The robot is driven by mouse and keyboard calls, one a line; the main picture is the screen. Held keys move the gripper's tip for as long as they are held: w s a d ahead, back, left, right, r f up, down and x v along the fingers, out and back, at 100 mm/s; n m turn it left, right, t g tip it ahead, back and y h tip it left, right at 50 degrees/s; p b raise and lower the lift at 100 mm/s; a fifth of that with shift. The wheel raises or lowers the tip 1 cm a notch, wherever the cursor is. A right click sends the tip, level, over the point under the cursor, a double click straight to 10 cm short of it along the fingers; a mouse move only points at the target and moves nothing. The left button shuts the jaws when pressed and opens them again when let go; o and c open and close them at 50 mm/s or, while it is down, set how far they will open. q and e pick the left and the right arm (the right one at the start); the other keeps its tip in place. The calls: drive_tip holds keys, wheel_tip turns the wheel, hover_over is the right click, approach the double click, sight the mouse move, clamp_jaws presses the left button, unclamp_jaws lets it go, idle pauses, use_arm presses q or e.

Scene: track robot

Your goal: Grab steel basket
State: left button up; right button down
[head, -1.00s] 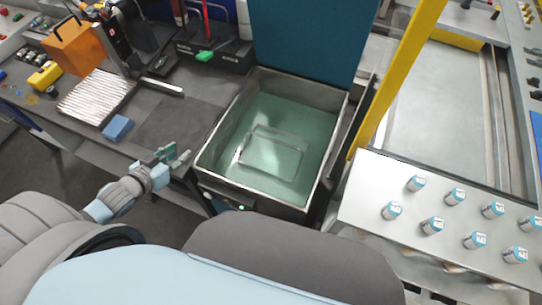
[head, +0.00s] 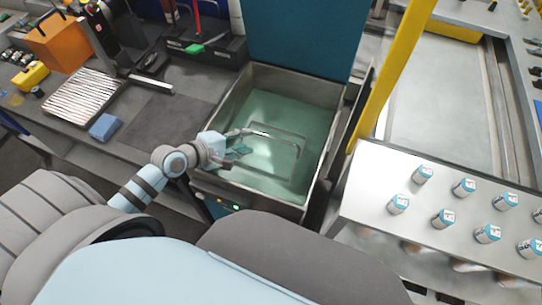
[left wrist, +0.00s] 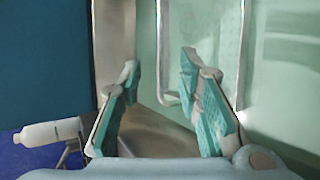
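The steel basket (head: 300,150) sits inside a steel tank (head: 228,108) with a green interior; its thin metal frame shows, and the rest is hard to make out. It also shows in the left wrist view as a bright metal frame (left wrist: 241,60). My left gripper (head: 242,141) is over the left part of the tank, close to the basket's left side. In the left wrist view the left gripper (left wrist: 160,66) has its two teal-padded fingers spread, with nothing held between them. Whether a finger touches the frame, I cannot tell. My right gripper is not in view.
A blue panel (head: 305,38) stands behind the tank, and a yellow post (head: 392,85) rises at its right. Several small cans stand on the metal shelf (head: 372,190) at right. A blue block (head: 105,127) and a ribbed tray (head: 85,92) lie on the left bench.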

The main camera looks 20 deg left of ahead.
sight(265, 136)
use_arm(q)
drive_tip(key=b+x, duration=0.2)
drive_tip(key=x, duration=0.8)
drive_tip(key=shift+d+r, duration=0.1)
drive_tip(key=shift+d, duration=0.05)
drive_tip(key=shift+s, duration=0.15)
clamp_jaws()
drive_tip(key=shift+r, duration=0.1)
